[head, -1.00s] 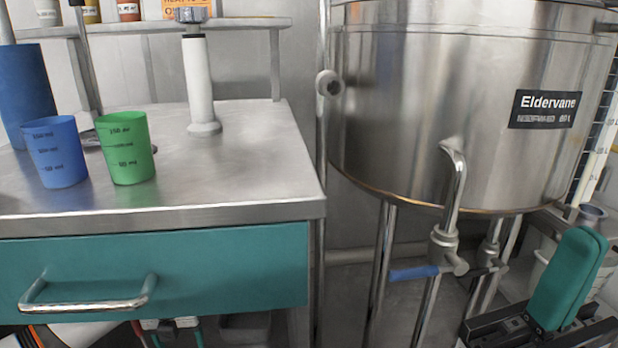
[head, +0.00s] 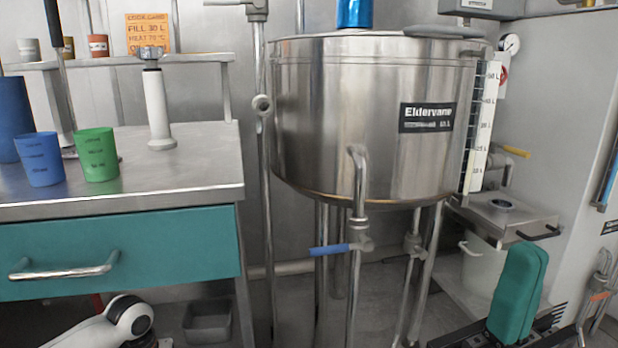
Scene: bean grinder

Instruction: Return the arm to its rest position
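My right gripper (head: 517,292) is at the lower right of the head view. Its teal fingers point up and forward from a wide black body. The fingers lie together, with no gap or held thing visible between them. It is in front of the steel tank's legs and the bucket, apart from the tank and the counter. A white and black rounded part (head: 125,316) at the lower left, below the drawer, looks like my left arm. My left gripper is not in view.
The steel tank (head: 310,120) with a blue-handled valve (head: 328,249) stands in the middle. The counter (head: 205,168) at left holds a blue cup (head: 40,160) and a green cup (head: 98,155). A white bucket (head: 485,270) stands behind my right gripper.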

